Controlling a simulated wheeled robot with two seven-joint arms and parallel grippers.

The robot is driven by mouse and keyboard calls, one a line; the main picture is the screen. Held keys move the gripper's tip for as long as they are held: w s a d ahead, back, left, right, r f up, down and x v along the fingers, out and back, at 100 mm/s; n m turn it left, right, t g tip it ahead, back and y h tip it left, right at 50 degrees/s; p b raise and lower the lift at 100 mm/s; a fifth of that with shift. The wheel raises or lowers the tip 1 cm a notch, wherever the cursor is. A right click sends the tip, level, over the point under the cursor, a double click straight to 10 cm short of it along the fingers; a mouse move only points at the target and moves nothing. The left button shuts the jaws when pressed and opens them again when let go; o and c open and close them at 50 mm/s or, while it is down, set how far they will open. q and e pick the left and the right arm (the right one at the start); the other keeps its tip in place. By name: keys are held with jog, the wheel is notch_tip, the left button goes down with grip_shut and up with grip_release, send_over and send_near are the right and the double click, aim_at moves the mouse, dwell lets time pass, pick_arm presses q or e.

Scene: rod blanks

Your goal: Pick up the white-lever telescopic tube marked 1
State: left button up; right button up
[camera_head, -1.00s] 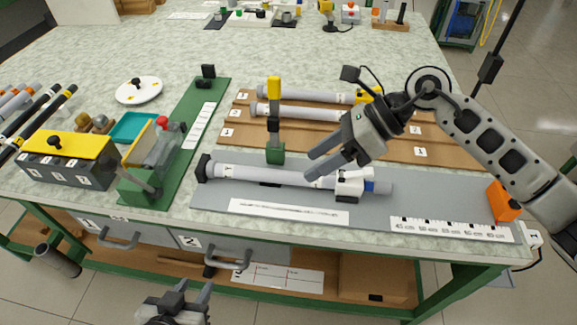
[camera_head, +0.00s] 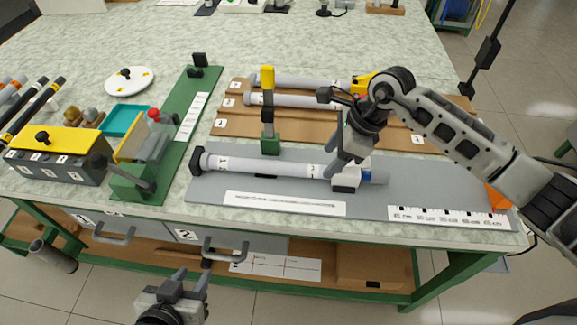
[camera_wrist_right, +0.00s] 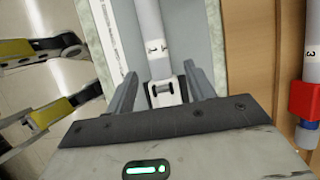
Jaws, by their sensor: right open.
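A grey telescopic tube (camera_head: 270,167) with a black end cap lies on the grey mat (camera_head: 440,185). Its white lever clamp (camera_head: 345,184) is near the right end, partly covered by my right gripper. In the right wrist view the tube (camera_wrist_right: 148,20) carries a small label that looks like 1, and the white lever (camera_wrist_right: 163,94) lies between the fingers. My right gripper (camera_head: 343,167) points down over the clamp, open, one finger on each side; contact cannot be told. My left gripper (camera_head: 191,278) is open and empty in front of the table.
Tubes (camera_head: 290,101) lie on a brown board (camera_head: 230,125) behind the mat, one with a yellow clamp (camera_head: 363,82). A green post with a yellow top (camera_head: 267,78) stands behind the tube. A green fixture (camera_head: 140,180) is at left, an orange block (camera_head: 497,199) at right.

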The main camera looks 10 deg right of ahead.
aim_at(320, 167)
jog(key=x, duration=0.3)
jog(key=shift+a+f+p, duration=0.25)
jog(key=shift+a+p, duration=0.15)
jog(key=shift+a, duration=0.05)
jog(key=shift+a+f, duration=0.15)
jog(key=shift+f, duration=0.35)
jog(key=c, duration=0.8)
jog(key=shift+w, duration=0.1)
jog(key=shift+c, duration=0.3)
jog(key=shift+r, duration=0.1)
